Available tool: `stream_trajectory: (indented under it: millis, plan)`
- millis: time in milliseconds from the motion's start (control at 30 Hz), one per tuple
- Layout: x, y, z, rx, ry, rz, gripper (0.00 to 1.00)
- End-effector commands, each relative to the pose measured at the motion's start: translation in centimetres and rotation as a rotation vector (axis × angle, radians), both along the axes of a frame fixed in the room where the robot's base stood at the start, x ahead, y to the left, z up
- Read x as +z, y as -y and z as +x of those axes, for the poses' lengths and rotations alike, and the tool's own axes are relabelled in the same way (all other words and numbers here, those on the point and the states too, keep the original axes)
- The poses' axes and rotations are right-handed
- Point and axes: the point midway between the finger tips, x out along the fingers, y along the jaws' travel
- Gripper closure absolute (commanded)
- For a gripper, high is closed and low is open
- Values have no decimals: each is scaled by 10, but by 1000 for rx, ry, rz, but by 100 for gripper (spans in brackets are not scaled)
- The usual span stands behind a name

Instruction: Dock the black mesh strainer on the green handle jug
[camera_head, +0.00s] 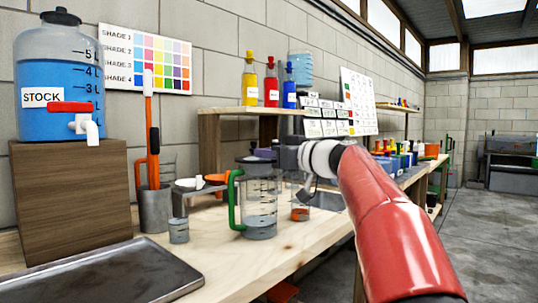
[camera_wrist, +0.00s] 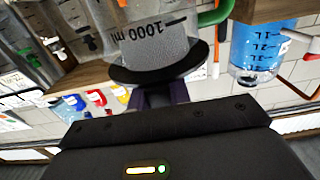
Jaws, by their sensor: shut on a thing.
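The green handle jug (camera_head: 261,212) stands on the wooden bench in the head view, upright and clear, its green handle on the left. It also shows upside down in the wrist view (camera_wrist: 150,34), with a 1000 ml mark. The black mesh strainer (camera_wrist: 165,73) shows there as a dark round rim at the jug's mouth, with grey mesh seen through the jug wall. In the head view the strainer's dark rim (camera_head: 252,159) is at the jug top. My gripper (camera_head: 265,154) is shut on the strainer, its purple fingers at the rim's side. Whether the rim is fully seated I cannot tell.
A small beaker with orange contents (camera_head: 300,207) stands right of the jug, under my arm. A small grey cup (camera_head: 179,231), a holder with an orange-handled tool (camera_head: 153,170) and a metal tray (camera_head: 112,276) are left. Bare bench lies in front of the jug.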

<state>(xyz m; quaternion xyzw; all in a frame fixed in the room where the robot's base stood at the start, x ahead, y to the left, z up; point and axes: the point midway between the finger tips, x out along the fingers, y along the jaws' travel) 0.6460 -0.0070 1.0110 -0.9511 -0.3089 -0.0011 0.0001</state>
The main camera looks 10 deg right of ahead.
Motion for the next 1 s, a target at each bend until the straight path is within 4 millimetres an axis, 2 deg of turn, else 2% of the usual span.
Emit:
stream_trajectory:
  millis: [733,767,800,833,1000]
  plan:
    - [-13,0,0,0,0,0,100]
    - [-12,0,0,0,0,0,80]
    - [-12,0,0,0,0,0,74]
    - [-12,0,0,0,0,0,72]
    - [-12,0,0,0,0,0,72]
